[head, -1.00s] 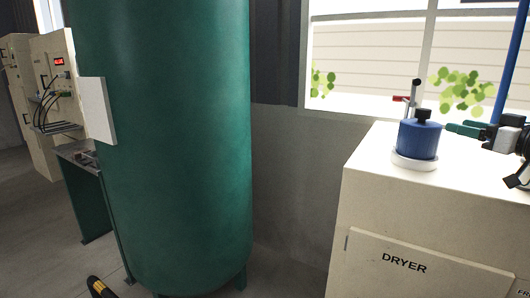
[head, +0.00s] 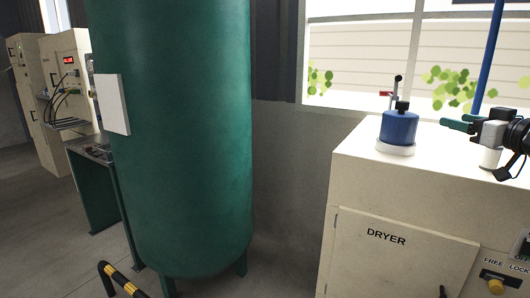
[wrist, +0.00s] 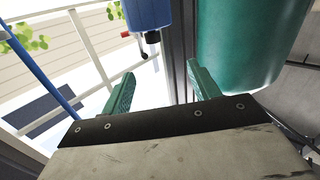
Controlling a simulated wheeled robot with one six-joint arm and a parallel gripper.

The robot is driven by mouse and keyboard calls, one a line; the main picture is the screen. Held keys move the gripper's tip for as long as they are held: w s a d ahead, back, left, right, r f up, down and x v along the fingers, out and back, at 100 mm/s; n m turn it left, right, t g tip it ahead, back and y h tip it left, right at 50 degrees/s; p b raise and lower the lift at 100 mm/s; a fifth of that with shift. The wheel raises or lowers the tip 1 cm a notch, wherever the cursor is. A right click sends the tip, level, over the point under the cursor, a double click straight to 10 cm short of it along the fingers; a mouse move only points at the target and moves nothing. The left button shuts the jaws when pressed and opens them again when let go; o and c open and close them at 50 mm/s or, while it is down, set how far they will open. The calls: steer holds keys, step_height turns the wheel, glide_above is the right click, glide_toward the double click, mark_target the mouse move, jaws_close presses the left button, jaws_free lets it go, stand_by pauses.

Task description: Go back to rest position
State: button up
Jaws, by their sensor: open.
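My gripper (head: 461,122) is at the right of the head view, above the top of the dryer cabinet. Its two green fingers point left, toward a blue canister (head: 399,127) on a white base. The fingers are apart from the canister. In the wrist view my gripper (wrist: 158,85) is open, with nothing between its fingers. The blue canister (wrist: 148,14) shows at the top of the wrist view, beyond the fingertips.
The cream dryer cabinet (head: 372,205) stands at the right. A tall green tank (head: 180,140) fills the centre left. A black and yellow rail (head: 124,280) is on the floor before it. Control cabinets (head: 65,75) are at the far left. Window behind.

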steer(key=s+a+f+m+g+h, duration=0.1)
steer(key=s+a+f+g, duration=0.4)
steer(key=s+a, duration=0.2)
steer(key=s+a+f+m+g+h, duration=0.1)
steer(key=s+a+f+g, duration=0.4)
steer(key=s, duration=0.7)
steer(key=s+a+f+m+g+h, duration=0.1)
steer(key=s+a+f+g+h, duration=0.1)
steer(key=s+a+f+g, duration=0.4)
steer(key=s+a+f, duration=0.1)
steer(key=s+a, duration=0.3)
steer(key=shift+f, duration=0.25)
